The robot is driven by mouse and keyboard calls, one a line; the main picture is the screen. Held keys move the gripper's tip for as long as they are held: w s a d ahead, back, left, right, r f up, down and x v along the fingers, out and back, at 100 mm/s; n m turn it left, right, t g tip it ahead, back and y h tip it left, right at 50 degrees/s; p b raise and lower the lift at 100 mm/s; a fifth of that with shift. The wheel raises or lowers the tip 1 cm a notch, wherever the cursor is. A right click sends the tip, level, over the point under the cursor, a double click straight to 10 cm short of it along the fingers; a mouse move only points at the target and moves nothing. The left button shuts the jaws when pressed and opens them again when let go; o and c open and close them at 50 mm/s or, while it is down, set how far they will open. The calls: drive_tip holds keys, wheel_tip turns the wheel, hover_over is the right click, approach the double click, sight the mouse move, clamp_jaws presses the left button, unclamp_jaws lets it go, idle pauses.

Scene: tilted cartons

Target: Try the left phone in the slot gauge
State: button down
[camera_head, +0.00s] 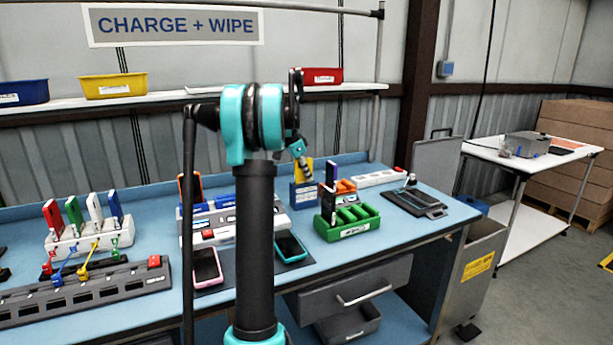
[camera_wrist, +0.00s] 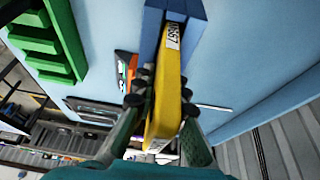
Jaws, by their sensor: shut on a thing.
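My gripper (camera_head: 298,148) is shut on a yellow slab (camera_head: 303,168) above the blue bench. In the wrist view my gripper (camera_wrist: 164,88) has its fingers on both sides of the slab (camera_wrist: 167,92), which bears a white printed label. The slab stands in or against a blue slotted block (camera_head: 305,194), whose walls also show in the wrist view (camera_wrist: 151,22); its depth in the slot is hidden. I cannot tell whether the slab is a phone. A pink-edged phone (camera_head: 207,266) and a teal-edged phone (camera_head: 290,247) lie on a dark mat, pink one left.
A green slotted rack (camera_head: 348,225) stands right of the blue block, an orange item (camera_head: 346,187) behind it. A white power strip (camera_head: 378,177) and dark tablet-like device (camera_head: 414,202) lie farther right. A grey rack (camera_head: 85,290) and upright coloured devices stand left.

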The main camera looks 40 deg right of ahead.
drive_tip(key=c, duration=1.5)
unclamp_jaws()
drive_tip(key=shift+o, duration=0.2)
drive_tip(key=shift+r, duration=0.4)
drive_tip(key=shift+r, duration=0.3)
drive_tip(key=shift+c, duration=0.4)
clamp_jaws()
idle(0.4)
